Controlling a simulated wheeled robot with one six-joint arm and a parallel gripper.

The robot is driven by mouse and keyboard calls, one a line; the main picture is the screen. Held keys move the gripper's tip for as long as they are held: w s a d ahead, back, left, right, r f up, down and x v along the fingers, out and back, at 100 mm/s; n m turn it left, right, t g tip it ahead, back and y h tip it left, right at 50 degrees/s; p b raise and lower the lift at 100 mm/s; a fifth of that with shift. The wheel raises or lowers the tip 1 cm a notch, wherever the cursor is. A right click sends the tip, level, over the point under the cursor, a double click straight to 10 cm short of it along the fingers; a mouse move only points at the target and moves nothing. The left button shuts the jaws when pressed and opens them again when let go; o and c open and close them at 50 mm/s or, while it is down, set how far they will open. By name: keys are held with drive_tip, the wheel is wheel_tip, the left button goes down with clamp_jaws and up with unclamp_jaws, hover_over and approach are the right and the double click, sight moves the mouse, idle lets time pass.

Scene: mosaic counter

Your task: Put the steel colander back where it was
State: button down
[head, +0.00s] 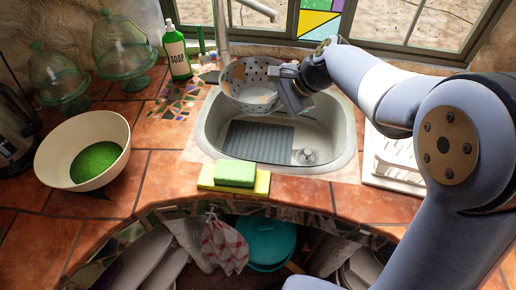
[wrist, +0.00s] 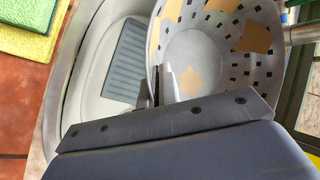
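The steel colander (head: 247,76) is a pale bowl with rows of dark holes and tan patches inside. In the head view it is at the back left of the sink (head: 341,112), tilted with its open side partly toward me. It also fills the upper right of the wrist view (wrist: 205,55). My gripper (head: 277,74) is at the colander's right side, with its fingers (wrist: 163,84) closed on the rim, one inside and one outside. The colander's underside is hidden, so I cannot tell whether it touches the sink.
A ribbed grey mat (head: 262,139) lies in the sink. The faucet (head: 221,28) rises behind the colander. A green soap bottle (head: 177,52) and glass domes stand left. A cream bowl (head: 48,152), stacked sponges (head: 236,174) and a white rack (head: 392,165) surround the sink.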

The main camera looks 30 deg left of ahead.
wheel_tip(320, 180, down, 19)
drive_tip(key=b, duration=0.6)
drive_tip(key=shift+f+b, duration=0.2)
drive_tip(key=shift+b, duration=0.2)
drive_tip(key=shift+f, duration=0.15)
drive_tip(key=c, duration=1.7)
unclamp_jaws()
drive_tip(key=shift+d+r, duration=0.15)
drive_tip(key=shift+r, duration=0.3)
drive_tip(key=p+v, duration=0.1)
drive_tip(key=v, duration=1)
drive_tip(key=shift+d+r, duration=0.1)
drive_tip(key=shift+d, duration=0.05)
